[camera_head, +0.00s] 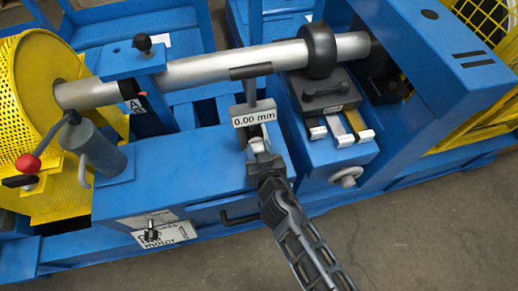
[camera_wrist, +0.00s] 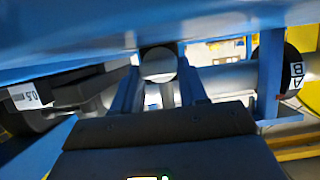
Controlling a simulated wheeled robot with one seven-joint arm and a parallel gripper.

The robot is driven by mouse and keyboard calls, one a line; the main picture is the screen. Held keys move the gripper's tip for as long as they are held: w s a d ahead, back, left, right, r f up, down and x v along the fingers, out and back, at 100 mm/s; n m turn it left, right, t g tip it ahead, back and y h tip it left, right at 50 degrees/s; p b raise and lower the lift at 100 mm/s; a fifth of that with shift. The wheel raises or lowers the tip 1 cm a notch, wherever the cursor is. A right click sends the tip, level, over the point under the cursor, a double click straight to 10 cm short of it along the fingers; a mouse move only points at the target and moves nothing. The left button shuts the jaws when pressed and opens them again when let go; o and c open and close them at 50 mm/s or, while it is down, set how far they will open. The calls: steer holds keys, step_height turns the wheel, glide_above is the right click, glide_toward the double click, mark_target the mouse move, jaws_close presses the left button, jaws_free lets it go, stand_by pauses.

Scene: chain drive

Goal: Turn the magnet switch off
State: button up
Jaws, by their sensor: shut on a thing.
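A grey stand carries a white display (camera_head: 254,117) reading 0.00 mm, in front of the long metal shaft (camera_head: 225,65). My gripper (camera_head: 258,146) is just below this display, at the lower part of the stand. In the wrist view my gripper (camera_wrist: 158,78) has its two fingers on either side of a grey round-ended knob (camera_wrist: 158,64). It is shut on this knob. I cannot tell for sure that the knob is the magnet switch, nor its on or off position. The stand's base is mostly hidden behind my gripper in the head view.
A black ring (camera_head: 320,50) sits around the shaft. A red-knobbed lever (camera_head: 28,163) and yellow mesh guard (camera_head: 22,110) stand left. The floor in front (camera_head: 420,225) is clear.

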steer(key=shift+c, duration=1.3)
steer(key=b, duration=0.1)
steer(key=n+h+b, duration=0.1)
steer(key=b, duration=0.1)
steer(key=shift+a+f, duration=0.15)
steer(key=shift+f, duration=0.2)
steer(key=n+b, duration=0.1)
steer(key=b, duration=0.2)
steer(key=shift+a+n+t+h, duration=0.1)
steer(key=shift+n+t+h, duration=0.2)
steer(key=shift+h, duration=0.1)
steer(key=shift+s+r, duration=0.1)
steer(key=shift+r, duration=0.15)
steer(key=o, duration=1.1)
steer(key=shift+c, duration=0.2)
